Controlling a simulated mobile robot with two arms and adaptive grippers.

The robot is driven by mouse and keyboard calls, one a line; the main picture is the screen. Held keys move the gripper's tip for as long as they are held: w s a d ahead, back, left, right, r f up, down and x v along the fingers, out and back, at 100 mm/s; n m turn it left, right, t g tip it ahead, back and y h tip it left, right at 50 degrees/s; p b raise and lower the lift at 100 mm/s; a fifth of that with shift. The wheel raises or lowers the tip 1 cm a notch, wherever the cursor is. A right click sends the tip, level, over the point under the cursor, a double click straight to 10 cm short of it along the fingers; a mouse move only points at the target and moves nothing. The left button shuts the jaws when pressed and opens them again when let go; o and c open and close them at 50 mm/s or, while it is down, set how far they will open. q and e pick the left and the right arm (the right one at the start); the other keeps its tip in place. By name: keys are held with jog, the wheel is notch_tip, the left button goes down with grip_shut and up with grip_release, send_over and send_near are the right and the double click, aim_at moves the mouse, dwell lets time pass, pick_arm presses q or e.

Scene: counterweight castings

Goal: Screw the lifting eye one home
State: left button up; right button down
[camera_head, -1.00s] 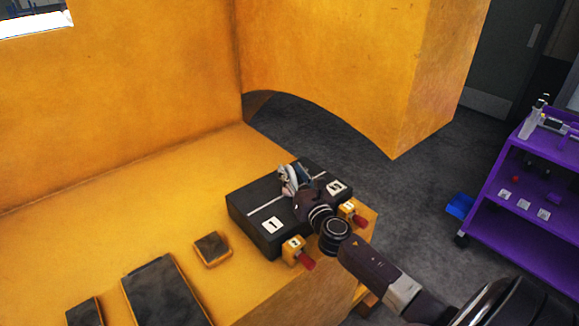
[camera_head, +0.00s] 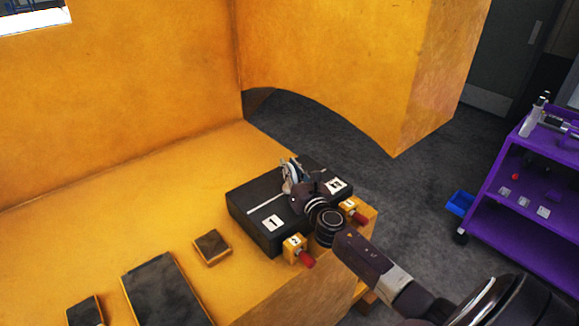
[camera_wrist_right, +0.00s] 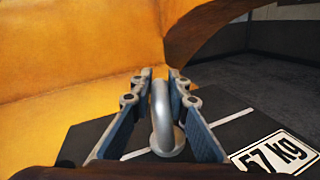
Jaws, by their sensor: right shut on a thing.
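The lifting eye (camera_wrist_right: 164,125) is a grey metal ring, upright over the dark casting (camera_head: 250,204) in the right wrist view. My right gripper (camera_wrist_right: 160,76) has its two blue-grey fingers on either side of the ring and is shut on it. In the head view the right gripper (camera_head: 291,178) is over the casting's middle, near the white line, and hides the eye there. The casting carries a label "1" (camera_head: 273,223) and a "57 kg" label (camera_wrist_right: 275,152). My left gripper is out of view.
Two yellow blocks with red handles, one nearer (camera_head: 294,246) and one farther (camera_head: 351,211), sit at the casting's front side. Dark plates (camera_head: 165,290) lie to the left on the yellow surface (camera_head: 110,225). A yellow wall stands behind. A purple cart (camera_head: 520,225) stands at the right.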

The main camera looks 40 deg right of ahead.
jog(key=shift+m+h, duration=0.6)
jog(key=shift+h, duration=0.2)
jog(key=m+g+h, duration=0.1)
jog(key=m+h, duration=0.1)
jog(key=shift+g+h, duration=0.4)
jog(key=m+g+h+b, duration=0.1)
jog(key=m+g+h, duration=0.1)
jog(key=h, duration=0.1)
jog(key=shift+f+m+h, duration=0.15)
jog(key=shift+m+h, duration=0.15)
jog(key=m+g+h+b, duration=0.2)
jog(key=g+b, duration=0.1)
jog(key=m+g+h+b, duration=0.2)
jog(key=m+g+b, duration=0.1)
jog(key=g+b, duration=0.1)
jog(key=m+g+h+b, duration=0.1)
jog(key=m+g+b, duration=0.1)
jog(key=g+b, duration=0.2)
jog(key=shift+s+d+m+h, duration=0.2)
jog(key=shift+s+m+h, duration=0.15)
jog(key=shift+m+h, duration=0.05)
jog(key=shift+r+m+g+b, duration=0.2)
jog(key=shift+m+g+b, duration=0.3)
jog(key=shift+g+b, duration=0.3)
jog(key=c, duration=1.8)
grip_release()
jog(key=shift+s, duration=0.1)
jog(key=shift+c, duration=0.2)
